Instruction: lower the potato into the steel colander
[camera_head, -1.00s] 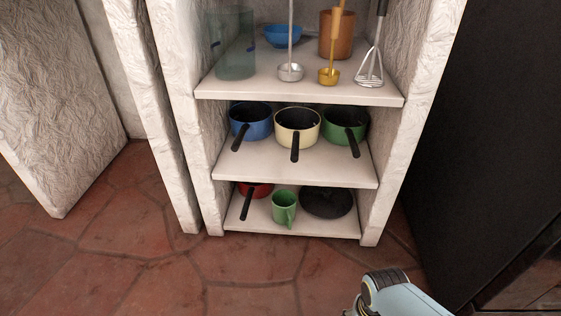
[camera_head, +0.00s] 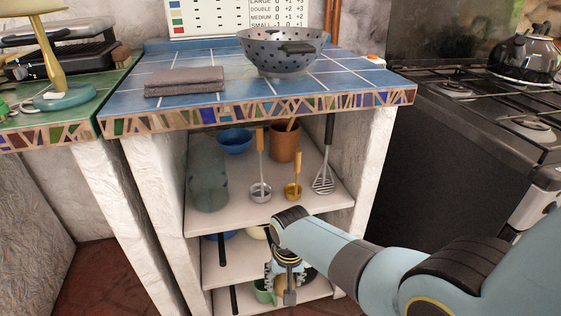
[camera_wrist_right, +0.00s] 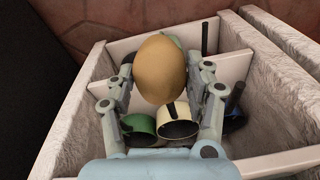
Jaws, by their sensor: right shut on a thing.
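The potato (camera_wrist_right: 160,72) is a smooth yellow-brown lump between the two fingers of my right gripper (camera_wrist_right: 160,80) in the right wrist view. The fingers are shut on its sides. In the head view my right gripper (camera_head: 287,280) points down in front of the lower shelves, below the counter top; the potato is mostly hidden there. The steel colander (camera_head: 280,58), grey with dark holes and a dark handle, stands upright on the blue tiled counter, higher and farther back than the gripper. Its inside is mostly out of sight. My left gripper is not in view.
The counter (camera_head: 205,109) has a mosaic front edge above open shelves with pots and utensils. A folded grey cloth (camera_head: 185,81) lies left of the colander. A stove with a kettle (camera_head: 524,57) is at right. Clear tiles lie between cloth and colander.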

